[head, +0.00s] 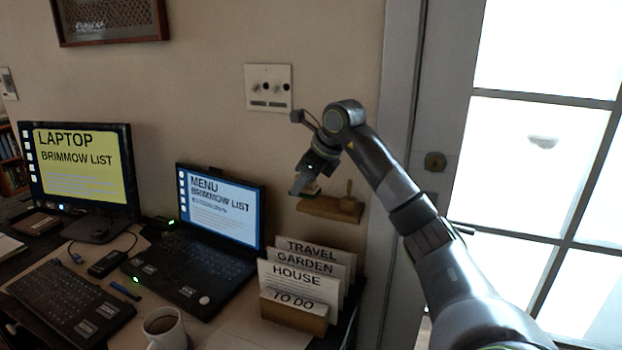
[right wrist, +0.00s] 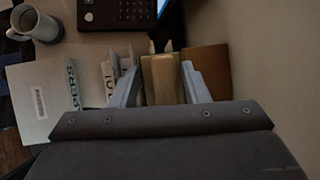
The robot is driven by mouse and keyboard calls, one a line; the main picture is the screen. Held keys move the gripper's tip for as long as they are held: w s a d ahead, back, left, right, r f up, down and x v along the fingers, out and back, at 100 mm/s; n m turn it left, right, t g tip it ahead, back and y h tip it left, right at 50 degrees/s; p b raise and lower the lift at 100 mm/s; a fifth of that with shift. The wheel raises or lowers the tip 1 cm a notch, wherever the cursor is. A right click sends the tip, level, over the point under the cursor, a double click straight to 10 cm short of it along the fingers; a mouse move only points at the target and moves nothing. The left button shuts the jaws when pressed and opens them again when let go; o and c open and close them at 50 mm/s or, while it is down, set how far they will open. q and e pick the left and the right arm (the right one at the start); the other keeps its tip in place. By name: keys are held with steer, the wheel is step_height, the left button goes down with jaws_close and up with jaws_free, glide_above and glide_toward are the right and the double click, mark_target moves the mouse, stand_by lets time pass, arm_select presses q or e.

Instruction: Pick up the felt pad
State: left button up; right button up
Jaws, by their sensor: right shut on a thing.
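The felt pad (right wrist: 162,82) shows in the right wrist view as a tan block between my fingers. My right gripper (right wrist: 160,72) is shut on it, one finger on each side. In the head view the right gripper (head: 304,186) is at the left end of a small wooden wall shelf (head: 330,208). A small yellowish part of the pad (head: 313,189) shows there, mostly hidden by the gripper. I cannot tell whether the pad touches the shelf. My left gripper is not in view.
A wooden peg (head: 348,193) stands on the shelf's right part. Below are a card holder (head: 294,312) with labelled cards, an open laptop (head: 215,215) and a mug (head: 165,328). A wall plate (head: 268,88) is above, and a door frame (head: 400,130) is to the right.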

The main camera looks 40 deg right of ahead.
arm_select(q)
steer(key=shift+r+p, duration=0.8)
steer(key=shift+p, duration=0.15)
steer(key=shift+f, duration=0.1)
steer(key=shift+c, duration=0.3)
arm_select(e)
steer(key=s+a+r, duration=0.3)
steer(key=s+a, duration=0.2)
steer(key=a, duration=0.4)
steer(key=shift+a+r, duration=0.35)
steer(key=shift+r, duration=0.05)
